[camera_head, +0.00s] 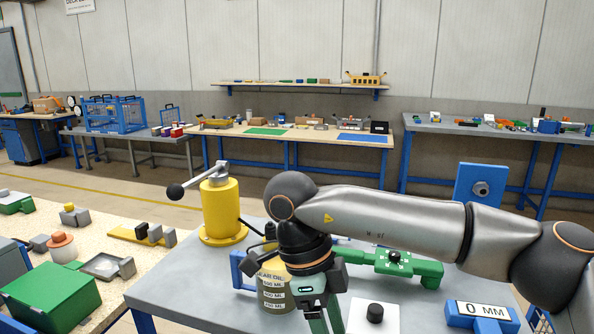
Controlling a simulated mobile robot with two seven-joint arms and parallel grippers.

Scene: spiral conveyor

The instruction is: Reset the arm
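My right arm (410,212) reaches in from the right over a grey workbench (165,288). Its dark wrist (303,243) bends downward at the middle of the bench. My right gripper (316,311) points down there, in front of or beside a labelled container (272,294) with ML markings. Its fingertips are not clear, so I cannot tell whether it touches or holds anything. My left arm and gripper are out of view.
A yellow cylinder with a lever (223,207) stands at the back left of the bench. A green fixture (395,262), a white block with a black knob (374,316) and a "0 MM" sign (482,311) are at right. A wooden table (140,265) with parts stands left.

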